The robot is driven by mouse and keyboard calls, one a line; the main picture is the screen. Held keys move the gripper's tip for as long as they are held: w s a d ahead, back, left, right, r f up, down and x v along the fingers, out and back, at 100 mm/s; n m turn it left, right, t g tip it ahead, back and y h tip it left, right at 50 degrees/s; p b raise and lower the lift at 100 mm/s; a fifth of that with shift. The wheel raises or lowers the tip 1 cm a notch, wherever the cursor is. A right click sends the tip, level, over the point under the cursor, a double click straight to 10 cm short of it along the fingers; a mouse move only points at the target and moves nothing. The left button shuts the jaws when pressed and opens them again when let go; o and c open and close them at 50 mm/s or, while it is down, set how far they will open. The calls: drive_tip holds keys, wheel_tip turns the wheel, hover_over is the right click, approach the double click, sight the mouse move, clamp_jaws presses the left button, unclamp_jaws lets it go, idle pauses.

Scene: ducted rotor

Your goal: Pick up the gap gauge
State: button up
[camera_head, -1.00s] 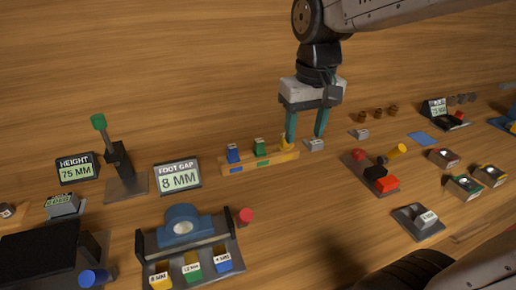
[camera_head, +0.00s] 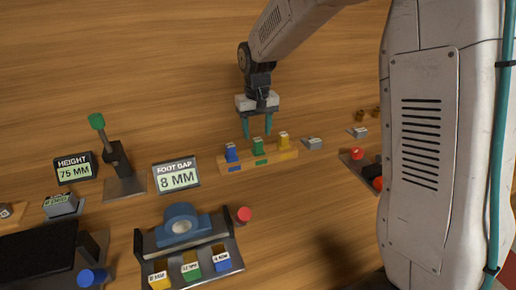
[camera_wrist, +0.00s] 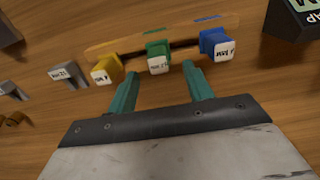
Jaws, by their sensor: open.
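A wooden rack (camera_head: 286,158) holds three upright coloured gauge blocks with white labels: blue (camera_head: 231,152), green (camera_head: 257,147) and yellow (camera_head: 283,140). The frames do not clearly mark which of them is the gap gauge. My gripper (camera_head: 256,132) is open and empty, fingers pointing down, at the green block. In the wrist view, the green block (camera_wrist: 157,57) is just beyond the gap between my fingertips (camera_wrist: 161,75). The yellow block (camera_wrist: 105,69) is to the left and the blue block (camera_wrist: 216,44) to the right. Contact with the green block is not visible.
A foot gap sign (camera_head: 177,177) reading 8 MM stands left of the rack. A fixture with a blue ring (camera_head: 181,226) and labelled coloured blocks is in front. A grey piece (camera_head: 313,143) lies right of the rack. My white arm link hides much of the right side.

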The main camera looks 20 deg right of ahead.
sight(258, 139)
wheel_tip(258, 139, down, 5)
drive_tip(key=shift+s+d+r, duration=0.1)
drive_tip(key=shift+s+r, duration=0.05)
drive_tip(key=shift+c, duration=0.3)
drive_tip(key=c, duration=1)
drive_tip(key=shift+r, duration=0.1)
